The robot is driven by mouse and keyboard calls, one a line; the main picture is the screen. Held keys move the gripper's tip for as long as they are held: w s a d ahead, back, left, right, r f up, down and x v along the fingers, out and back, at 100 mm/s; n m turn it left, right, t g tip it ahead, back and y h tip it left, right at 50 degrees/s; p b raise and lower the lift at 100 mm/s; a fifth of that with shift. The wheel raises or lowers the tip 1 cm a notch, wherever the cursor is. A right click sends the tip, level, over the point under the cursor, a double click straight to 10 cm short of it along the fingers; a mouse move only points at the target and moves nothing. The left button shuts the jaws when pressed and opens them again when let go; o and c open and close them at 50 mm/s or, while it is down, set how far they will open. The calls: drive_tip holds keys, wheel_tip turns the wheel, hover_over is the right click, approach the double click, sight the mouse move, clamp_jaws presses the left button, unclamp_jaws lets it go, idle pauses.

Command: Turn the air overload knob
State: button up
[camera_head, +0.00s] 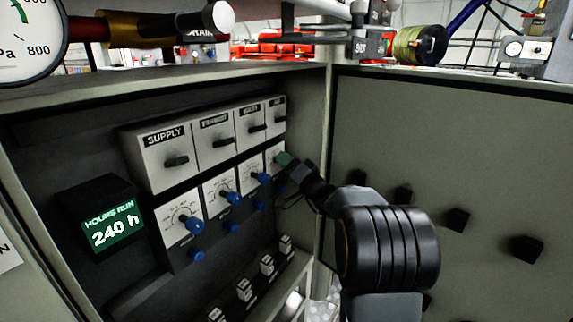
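An open grey cabinet holds a row of white overload dial modules with blue knobs. The left (193,224), middle (229,197) and third (260,177) knobs are clear to see. The rightmost module (273,154) is partly covered by my gripper (285,161), and its knob is hidden. My arm reaches in from the lower right. The greenish tip of my gripper is at that rightmost module; I cannot tell whether it touches or grips the knob. The finger gap is too small to make out. No label reading "air overload" is legible.
White switch boxes, the left one marked SUPPLY (166,161), sit above the dials. An hours-run display (107,228) is at left. The open cabinet door (450,170), with black knobs, stands right behind my arm. A gauge (30,35) and pipes cross the top.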

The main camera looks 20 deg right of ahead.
drive_tip(key=c, duration=0.7)
drive_tip(key=shift+c, duration=0.2)
